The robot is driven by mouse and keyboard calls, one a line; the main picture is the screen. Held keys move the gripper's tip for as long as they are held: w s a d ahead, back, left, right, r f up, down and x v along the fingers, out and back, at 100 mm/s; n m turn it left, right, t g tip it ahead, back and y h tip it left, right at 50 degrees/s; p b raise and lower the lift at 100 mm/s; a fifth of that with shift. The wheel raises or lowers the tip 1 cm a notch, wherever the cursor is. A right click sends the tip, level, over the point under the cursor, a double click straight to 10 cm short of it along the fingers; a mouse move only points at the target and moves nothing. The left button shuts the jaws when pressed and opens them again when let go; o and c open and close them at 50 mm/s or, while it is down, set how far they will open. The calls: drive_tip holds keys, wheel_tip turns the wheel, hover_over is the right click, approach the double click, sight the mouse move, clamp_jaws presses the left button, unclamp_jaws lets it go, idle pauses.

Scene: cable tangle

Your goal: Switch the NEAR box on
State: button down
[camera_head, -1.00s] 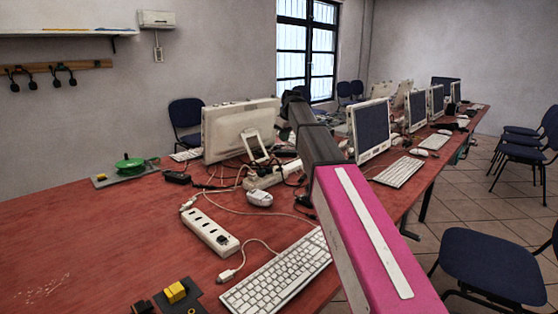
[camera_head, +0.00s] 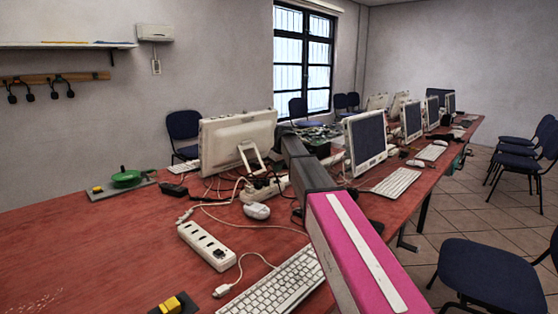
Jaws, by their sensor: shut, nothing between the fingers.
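A white power strip (camera_head: 205,242) lies on the red table left of my arm. It has several sockets and a dark square part, perhaps a switch, at its near end; its setting is too small to read. No label marks either as the near box. My pink and grey arm reaches over the table past the near strip. My gripper's fingers cannot be seen at the arm's far end.
A white mouse (camera_head: 257,211) and monitor (camera_head: 236,143) stand behind. The table's left side is mostly clear.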

sight(278, 180)
drive_tip(key=shift+w+d+f, duration=0.1)
drive_tip(key=shift+d+f, duration=0.05)
drive_tip(key=shift+f, duration=0.8)
drive_tip(key=shift+w+d+f, duration=0.1)
drive_tip(key=shift+f, duration=0.8)
drive_tip(key=shift+w+d+f+g+y, duration=0.2)
drive_tip(key=shift+w+f+g+y, duration=0.1)
drive_tip(key=shift+f+g+y, duration=0.1)
drive_tip(key=shift+s, duration=0.1)
drive_tip(key=shift+s+f, duration=0.1)
drive_tip(key=shift+s+a, duration=0.1)
